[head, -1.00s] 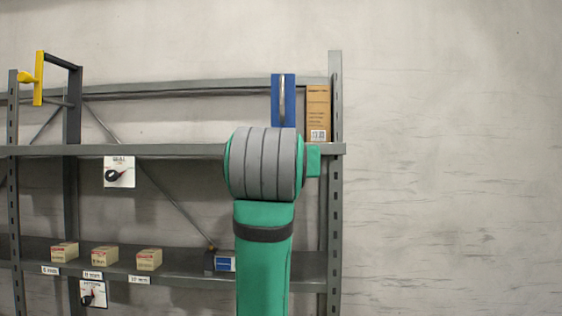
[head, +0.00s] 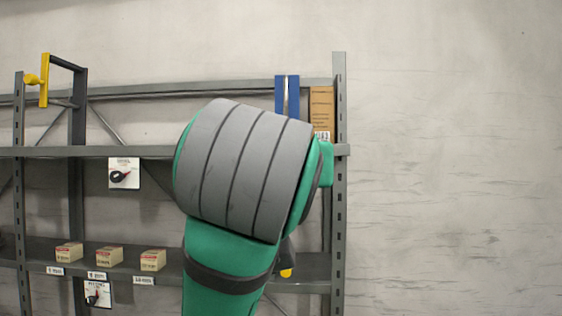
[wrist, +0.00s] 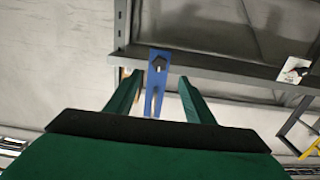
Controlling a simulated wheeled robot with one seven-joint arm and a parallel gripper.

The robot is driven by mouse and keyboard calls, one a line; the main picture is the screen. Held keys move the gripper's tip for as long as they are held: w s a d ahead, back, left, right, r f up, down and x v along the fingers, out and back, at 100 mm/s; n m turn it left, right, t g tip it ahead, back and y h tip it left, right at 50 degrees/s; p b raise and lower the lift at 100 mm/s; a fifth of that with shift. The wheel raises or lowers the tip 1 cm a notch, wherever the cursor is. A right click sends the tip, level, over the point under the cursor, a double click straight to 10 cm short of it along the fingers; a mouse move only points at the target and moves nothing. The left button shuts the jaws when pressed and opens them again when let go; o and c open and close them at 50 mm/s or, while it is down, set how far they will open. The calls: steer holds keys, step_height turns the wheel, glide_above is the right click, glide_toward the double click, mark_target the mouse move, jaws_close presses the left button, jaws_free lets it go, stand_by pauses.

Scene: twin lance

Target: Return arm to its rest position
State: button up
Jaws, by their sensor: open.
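My gripper (wrist: 160,98) shows in the wrist view with its two green fingers spread apart and nothing between them in their grip. A blue item with a dark knob (wrist: 158,70) shows beyond the fingertips in the wrist view, at the shelf edge; I cannot tell if it is close. In the head view my green and grey arm fills the middle, and my gripper is not visible there.
A grey metal shelf rack (head: 130,151) stands against the wall. A blue item (head: 293,95) and a cardboard box (head: 322,108) stand on its upper shelf, partly behind my arm. Small boxes (head: 109,256) sit on the lower shelf. A yellow-and-black frame (head: 45,80) is at upper left. The right side is bare wall.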

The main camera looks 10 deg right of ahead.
steer(key=shift+f, duration=0.15)
stand_by(0.4)
